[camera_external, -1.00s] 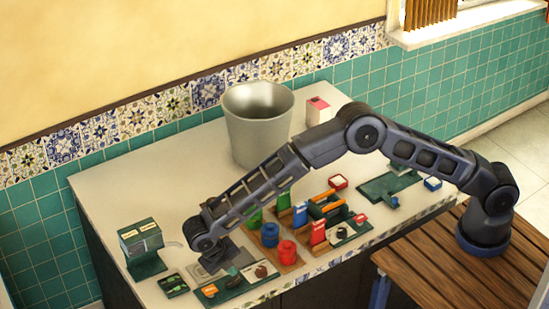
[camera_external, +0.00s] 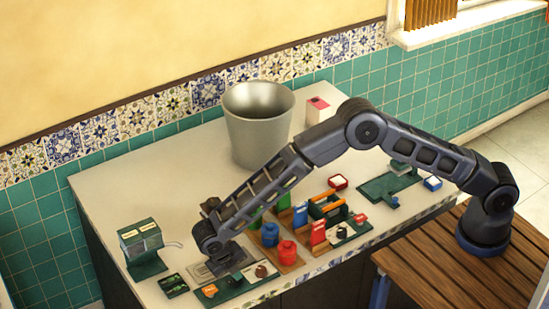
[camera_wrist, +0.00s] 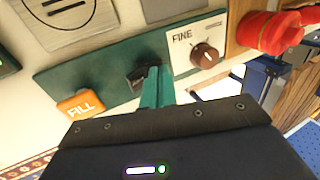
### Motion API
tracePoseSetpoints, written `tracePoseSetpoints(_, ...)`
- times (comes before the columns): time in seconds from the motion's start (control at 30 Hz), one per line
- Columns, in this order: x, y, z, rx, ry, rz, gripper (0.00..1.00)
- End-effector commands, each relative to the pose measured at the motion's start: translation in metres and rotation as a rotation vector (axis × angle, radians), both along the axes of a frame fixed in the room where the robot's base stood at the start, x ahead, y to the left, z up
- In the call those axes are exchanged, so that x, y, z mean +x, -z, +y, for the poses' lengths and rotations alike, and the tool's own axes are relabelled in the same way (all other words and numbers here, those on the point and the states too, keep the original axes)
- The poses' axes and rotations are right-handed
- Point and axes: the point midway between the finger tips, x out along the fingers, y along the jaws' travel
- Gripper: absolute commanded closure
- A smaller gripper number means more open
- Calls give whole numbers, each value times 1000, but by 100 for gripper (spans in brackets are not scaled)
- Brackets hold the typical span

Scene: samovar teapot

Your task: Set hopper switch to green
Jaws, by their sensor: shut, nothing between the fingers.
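A dark green control panel (camera_external: 225,292) lies near the counter's front edge. In the wrist view, the panel (camera_wrist: 108,102) carries an orange FILL button (camera_wrist: 80,104), a small dark switch (camera_wrist: 138,78) and a brown knob (camera_wrist: 205,56) on a white plate marked FINE. My gripper (camera_wrist: 157,74) is shut and empty, its green fingertips right beside the dark switch and partly covering it; I cannot tell whether they touch. The switch's setting is not readable, and no hopper label or green mark on it can be made out. In the external view, my gripper (camera_external: 238,275) points down over the panel.
A green-topped box (camera_external: 140,238) on a stand is at the counter's left. Blue (camera_external: 270,235) and red (camera_external: 287,252) pieces stand close right of the panel. A large metal bucket (camera_external: 258,135) stands behind. The left rear counter (camera_external: 140,185) is clear.

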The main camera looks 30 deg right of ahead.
Motion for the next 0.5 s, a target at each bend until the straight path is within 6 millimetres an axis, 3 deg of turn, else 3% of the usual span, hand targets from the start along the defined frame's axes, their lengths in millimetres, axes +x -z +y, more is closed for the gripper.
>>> tracePoseSetpoints(0.5,-2,-1,12,1,-3,1,100)
